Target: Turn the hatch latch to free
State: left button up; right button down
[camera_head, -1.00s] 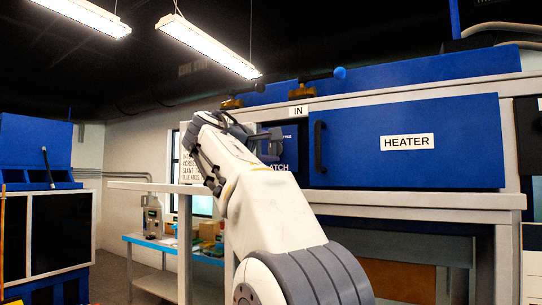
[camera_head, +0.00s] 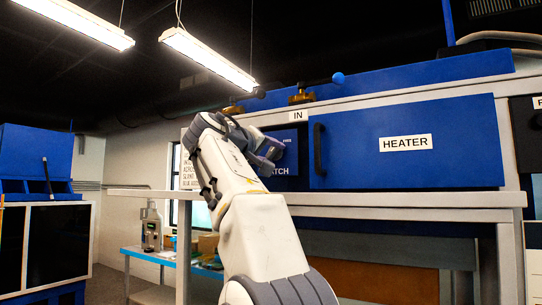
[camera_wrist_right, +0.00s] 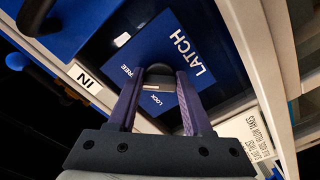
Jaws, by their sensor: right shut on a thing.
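The blue latch plate (camera_wrist_right: 178,50) carries the words LATCH, FREE and LOCK. It also shows in the head view (camera_head: 287,139), partly hidden behind my right gripper (camera_head: 274,150). In the wrist view my right gripper (camera_wrist_right: 158,85) is shut on the dark latch knob (camera_wrist_right: 159,70), between its two purple-grey fingers. A pale mark shows on the knob between the words FREE and LOCK; the knob's exact angle is hard to tell. My left gripper is not in view.
The blue HEATER door (camera_head: 420,147) with a black handle (camera_head: 319,148) is right of the latch. A white ledge (camera_head: 400,199) runs below. Brass fittings with a blue-knobbed lever (camera_head: 337,79) stand above.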

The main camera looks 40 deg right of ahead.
jog(key=shift+f+m, duration=0.15)
jog(key=shift+m, duration=0.15)
jog(key=shift+c, duration=1.6)
grip_release()
jog(key=b+v, duration=0.2)
jog(key=v, duration=0.8)
jog(key=shift+a, duration=0.25)
